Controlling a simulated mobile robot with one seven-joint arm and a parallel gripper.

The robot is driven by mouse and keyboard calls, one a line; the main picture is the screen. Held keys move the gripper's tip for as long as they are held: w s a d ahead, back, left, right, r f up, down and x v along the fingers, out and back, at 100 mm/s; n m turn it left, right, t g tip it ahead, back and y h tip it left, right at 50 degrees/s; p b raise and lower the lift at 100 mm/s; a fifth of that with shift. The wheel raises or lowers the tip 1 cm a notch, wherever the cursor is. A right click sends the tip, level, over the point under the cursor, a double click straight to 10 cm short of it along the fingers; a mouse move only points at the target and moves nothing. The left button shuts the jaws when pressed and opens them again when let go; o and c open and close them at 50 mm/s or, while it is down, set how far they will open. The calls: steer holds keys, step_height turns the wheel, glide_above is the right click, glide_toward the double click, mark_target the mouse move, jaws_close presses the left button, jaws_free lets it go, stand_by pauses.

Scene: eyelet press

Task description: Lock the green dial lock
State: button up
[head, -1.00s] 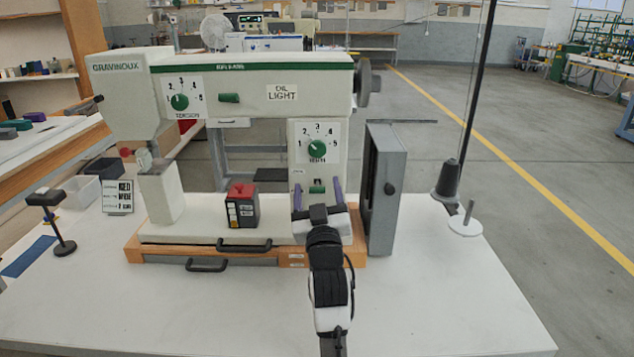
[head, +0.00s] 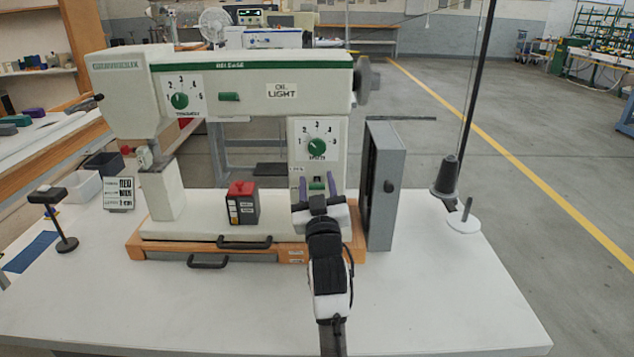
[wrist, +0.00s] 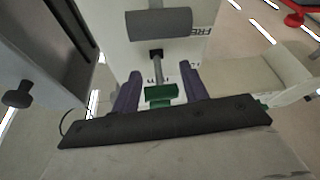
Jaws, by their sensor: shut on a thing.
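The green dial lock (head: 317,186) is a small green block on the front of the machine's right column, below the lower green dial (head: 317,148). It also shows in the wrist view (wrist: 161,95), below a metal stem. My gripper (head: 317,180) is at the column with its two purple fingers on either side of the green block, shut on it. In the wrist view my gripper (wrist: 162,82) has one finger left and one right of the block. The dark gripper body hides what lies directly below it.
A grey open box (head: 387,190) stands close to the right of the column. A black box with a red top (head: 242,203) sits on the machine bed to the left. Black handles (head: 244,242) stick out in front. The front of the white table (head: 200,310) is clear.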

steer(key=shift+a+r+g+p, duration=0.1)
steer(key=shift+r+g+p, duration=0.4)
steer(key=shift+p, duration=0.45)
steer(key=shift+f+g+p, duration=0.1)
steer(key=shift+g+p, duration=0.2)
steer(key=shift+p, duration=0.05)
steer(key=shift+f, duration=0.1)
steer(key=o, duration=1)
steer(key=b+v, duration=0.4)
steer(key=v, duration=0.9)
steer(key=shift+s+f, duration=0.15)
steer(key=shift+s, duration=0.2)
